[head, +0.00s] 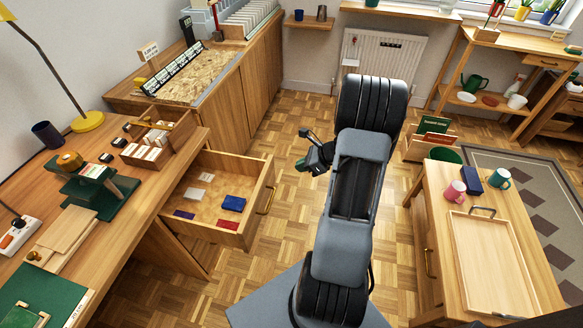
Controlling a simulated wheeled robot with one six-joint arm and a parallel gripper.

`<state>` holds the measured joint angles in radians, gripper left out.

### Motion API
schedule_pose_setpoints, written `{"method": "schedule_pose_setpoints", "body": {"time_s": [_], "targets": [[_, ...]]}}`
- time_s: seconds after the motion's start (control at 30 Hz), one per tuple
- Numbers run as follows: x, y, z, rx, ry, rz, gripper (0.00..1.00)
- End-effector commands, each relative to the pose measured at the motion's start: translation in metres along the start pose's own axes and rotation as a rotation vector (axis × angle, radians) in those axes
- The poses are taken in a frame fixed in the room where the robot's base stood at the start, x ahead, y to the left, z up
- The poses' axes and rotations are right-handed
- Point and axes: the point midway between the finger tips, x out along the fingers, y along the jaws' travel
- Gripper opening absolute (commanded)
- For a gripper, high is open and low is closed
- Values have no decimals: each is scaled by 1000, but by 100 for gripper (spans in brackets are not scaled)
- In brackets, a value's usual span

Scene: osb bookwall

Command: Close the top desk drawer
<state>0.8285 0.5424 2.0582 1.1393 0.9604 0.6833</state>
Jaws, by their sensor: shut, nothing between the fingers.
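The top desk drawer (262,190) is pulled out from the wooden desk (140,205) on the left in the head view. Its front panel faces right and carries a brass handle (269,200). Inside lie a blue box (233,203), a red flat item (228,224), a purple flat item (184,214) and pale items (195,193). My gripper (304,163) is shut and empty. In the picture it is to the right of the drawer front, apart from it, above the floor. My arm hides part of the floor behind it.
A wooden table (437,185) with a tray (480,260), mugs and a blue box stands at the right. A low cabinet (225,100) stands along the back left. Parquet floor (290,105) is free between the drawer and my arm. A radiator (380,60) is on the far wall.

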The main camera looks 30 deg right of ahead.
Motion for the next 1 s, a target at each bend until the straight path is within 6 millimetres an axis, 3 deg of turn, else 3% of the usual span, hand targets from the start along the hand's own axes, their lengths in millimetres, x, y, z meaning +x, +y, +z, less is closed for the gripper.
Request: {"method": "schedule_pose_setpoints", "body": {"time_s": [0.47, 0.7, 1.0], "targets": [[88, 1, 0, -4, 2, 5, 0], [107, 1, 21, -6, 2, 3, 0], [114, 1, 27, -4, 2, 1, 0]]}}
